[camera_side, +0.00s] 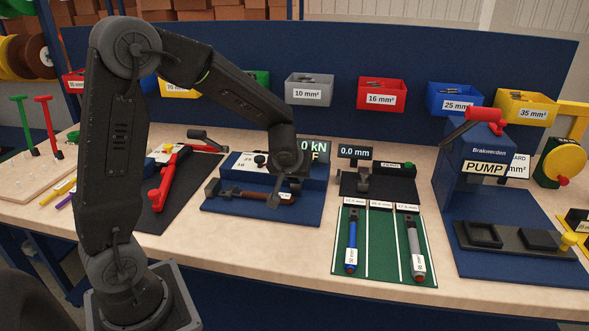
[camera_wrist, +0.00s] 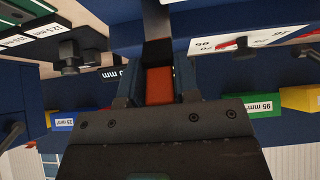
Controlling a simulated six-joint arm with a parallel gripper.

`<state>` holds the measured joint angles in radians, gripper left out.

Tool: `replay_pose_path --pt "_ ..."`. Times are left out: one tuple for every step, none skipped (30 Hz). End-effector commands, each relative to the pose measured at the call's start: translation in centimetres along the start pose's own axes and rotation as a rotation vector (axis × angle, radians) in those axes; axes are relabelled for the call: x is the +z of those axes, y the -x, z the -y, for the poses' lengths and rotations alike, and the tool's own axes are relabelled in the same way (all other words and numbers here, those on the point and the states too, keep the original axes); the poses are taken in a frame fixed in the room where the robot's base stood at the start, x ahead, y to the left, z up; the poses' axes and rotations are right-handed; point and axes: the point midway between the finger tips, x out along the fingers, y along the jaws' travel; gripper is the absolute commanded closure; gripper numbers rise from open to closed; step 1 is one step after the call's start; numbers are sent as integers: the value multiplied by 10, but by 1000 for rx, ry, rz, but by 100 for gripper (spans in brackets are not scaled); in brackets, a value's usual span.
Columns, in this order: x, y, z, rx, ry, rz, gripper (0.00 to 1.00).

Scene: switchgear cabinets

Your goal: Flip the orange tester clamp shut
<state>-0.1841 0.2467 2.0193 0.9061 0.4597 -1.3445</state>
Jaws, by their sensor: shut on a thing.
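The pull tester stands on a blue base plate (camera_side: 250,218) in the middle of the bench, with a dark block at its left end. A brownish-orange bar (camera_side: 258,193) lies low along it, its right end partly hidden by my gripper (camera_side: 277,198). In the wrist view an orange block (camera_wrist: 160,82), seemingly the orange clamp, sits between the two fingers of my gripper (camera_wrist: 160,92), which is shut on it. The clamp's hinge and far end are hidden, so I cannot tell its angle. The tester's display (camera_side: 313,148) reads 0.0 kN.
A red-handled tool (camera_side: 168,180) lies on a dark mat to the left. To the right are a green tray (camera_side: 381,250) with two cables and a blue pump press (camera_side: 475,170). Coloured bins, such as the red one (camera_side: 382,95), line the back panel.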

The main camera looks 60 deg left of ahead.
Motion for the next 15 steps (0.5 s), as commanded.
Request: replay_pose_path --pt "3 1 -2 4 -9 -29 100" --pt "4 1 -2 5 -8 -46 100" --pt "6 2 -2 5 -10 -70 100" --pt "7 2 -2 5 -9 -87 100" --pt "8 2 -2 4 -11 -105 100" --pt "10 1 -2 3 -10 -127 100" --pt "11 1 -2 4 -11 -145 100" --pt "12 1 -2 3 -10 -162 100" --pt "14 1 -2 3 -10 -183 100" --pt "15 1 -2 3 -10 -200 100" --pt "16 1 -2 3 -10 -216 100" --pt "17 1 -2 2 -10 -236 100" --pt "18 0 -2 2 -9 -251 100" --pt "19 0 -2 2 -10 -265 100" --pt "20 0 -2 2 -10 -284 100"
